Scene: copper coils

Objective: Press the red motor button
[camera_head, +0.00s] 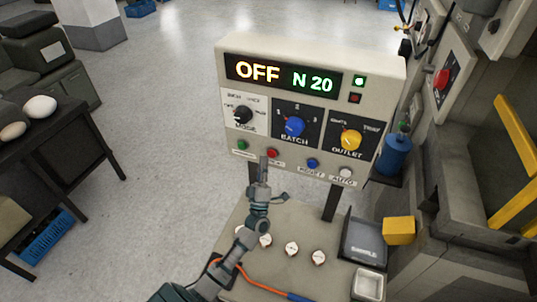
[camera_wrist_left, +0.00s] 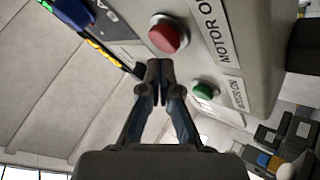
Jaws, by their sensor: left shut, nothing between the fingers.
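The control panel (camera_head: 310,75) is a pale box on dark legs, its display reading "OFF" and "N 20". The red motor button (camera_head: 272,153) is on its lower front edge. It also shows large in the left wrist view (camera_wrist_left: 167,36), beside a label beginning "MOTOR O". My left gripper (camera_head: 264,162) is shut and empty, just below the red button in the head view. In the left wrist view its closed fingertips (camera_wrist_left: 157,72) are near the button, with a visible gap in the picture. The exact depth is unclear. My right gripper is out of view.
A green button (camera_head: 241,145) sits left of the red one, a blue button (camera_head: 312,163) and a white one (camera_head: 346,173) to the right. Another red button (camera_head: 442,79) is on the right-hand machine.

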